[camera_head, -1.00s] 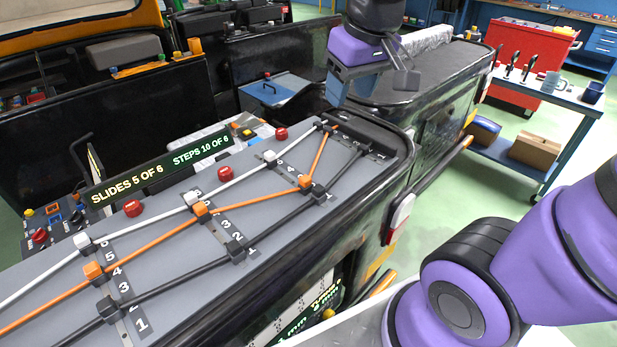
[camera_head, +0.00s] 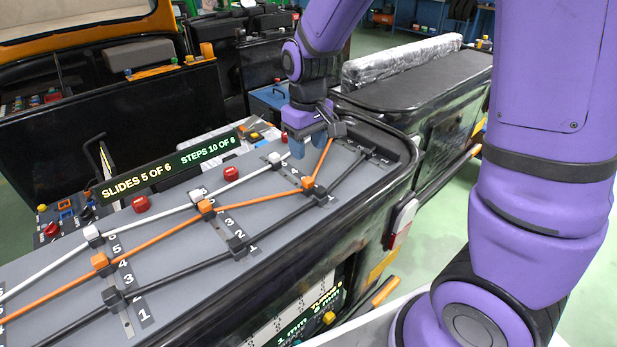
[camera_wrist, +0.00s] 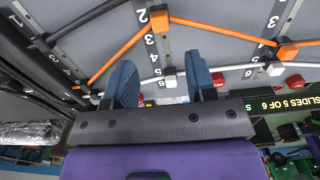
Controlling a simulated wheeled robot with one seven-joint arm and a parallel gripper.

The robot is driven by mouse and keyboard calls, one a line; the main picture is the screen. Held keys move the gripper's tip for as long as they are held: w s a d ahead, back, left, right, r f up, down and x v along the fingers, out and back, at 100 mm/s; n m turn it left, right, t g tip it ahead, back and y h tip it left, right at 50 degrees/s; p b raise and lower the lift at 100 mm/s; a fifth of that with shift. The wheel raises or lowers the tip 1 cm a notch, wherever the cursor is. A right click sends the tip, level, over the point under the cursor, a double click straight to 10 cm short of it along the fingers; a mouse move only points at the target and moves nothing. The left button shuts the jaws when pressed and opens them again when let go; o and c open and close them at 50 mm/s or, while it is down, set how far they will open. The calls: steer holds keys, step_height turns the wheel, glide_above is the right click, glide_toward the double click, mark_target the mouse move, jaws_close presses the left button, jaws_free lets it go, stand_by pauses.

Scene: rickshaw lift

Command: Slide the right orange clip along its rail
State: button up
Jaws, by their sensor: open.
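The right orange clip (camera_head: 308,183) is a small orange block on the rightmost clip rail, at a bend in the orange cable. In the wrist view the same clip (camera_wrist: 160,20) sits at the top, next to the printed 2. My gripper (camera_head: 305,146) is above the far end of that rail, with its blue-grey fingers pointing down. In the wrist view my gripper (camera_wrist: 160,62) is open, its fingers spread apart with nothing held. The orange clip lies beyond the fingertips. The rail's white clip (camera_wrist: 170,78) shows between the fingers, but contact cannot be told.
White, orange and black cables cross the grey panel (camera_head: 170,285). A black clip (camera_head: 318,198) is close to the right orange clip on its near side. Red knobs (camera_head: 141,204) line the far edge. A sign (camera_head: 168,166) reads "SLIDES 5 OF 6, STEPS 10 OF 6".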

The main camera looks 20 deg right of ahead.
mark_target(308, 179)
step_height(308, 179, down, 9)
steer(key=shift+f, duration=0.15)
steer(key=shift+c, duration=0.5)
